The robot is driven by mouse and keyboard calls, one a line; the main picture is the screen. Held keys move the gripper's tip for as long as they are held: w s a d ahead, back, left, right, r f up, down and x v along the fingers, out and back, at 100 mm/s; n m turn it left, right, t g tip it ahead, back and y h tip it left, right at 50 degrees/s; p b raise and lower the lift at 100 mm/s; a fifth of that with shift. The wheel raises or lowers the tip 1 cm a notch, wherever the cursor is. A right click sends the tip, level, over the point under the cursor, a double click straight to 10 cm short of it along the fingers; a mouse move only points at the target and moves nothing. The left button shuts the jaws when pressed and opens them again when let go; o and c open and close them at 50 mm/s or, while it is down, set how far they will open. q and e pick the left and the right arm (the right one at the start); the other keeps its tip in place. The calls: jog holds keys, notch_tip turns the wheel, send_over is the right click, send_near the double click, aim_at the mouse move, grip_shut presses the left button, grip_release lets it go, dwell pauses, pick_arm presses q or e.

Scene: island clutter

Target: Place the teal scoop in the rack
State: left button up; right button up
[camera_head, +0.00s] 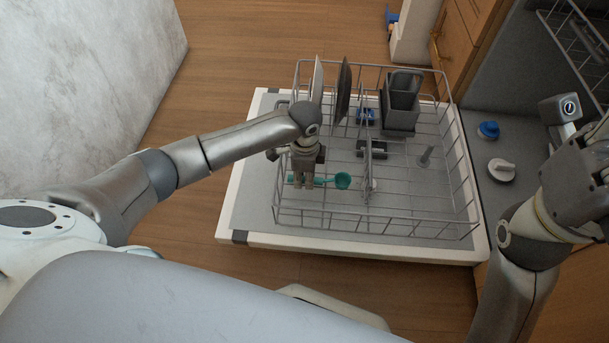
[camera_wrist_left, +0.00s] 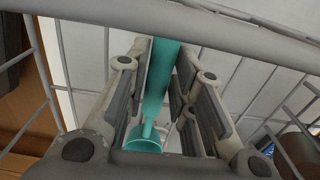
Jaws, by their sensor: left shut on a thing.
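The teal scoop (camera_head: 342,180) is at the front left of the grey wire rack (camera_head: 420,215), its round bowl toward the right in the head view. My left gripper (camera_head: 304,183) is shut on the scoop's handle, inside the rack's outline. In the left wrist view the scoop (camera_wrist_left: 155,90) lies between the two fingers of my left gripper (camera_wrist_left: 163,95), with its bowl low in the picture. Whether the scoop touches the rack's floor I cannot tell. My right gripper (camera_head: 590,200) is at the right edge, partly cut off, and its fingers do not show clearly.
Two upright plates (camera_head: 343,90) and a dark grey utensil basket (camera_head: 400,105) stand at the rack's back. The rack's front right is mostly clear. A blue knob (camera_head: 488,130) and a white one (camera_head: 501,170) lie to the right.

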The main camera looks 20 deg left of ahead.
pick_arm(q)
jog(key=o, duration=0.9)
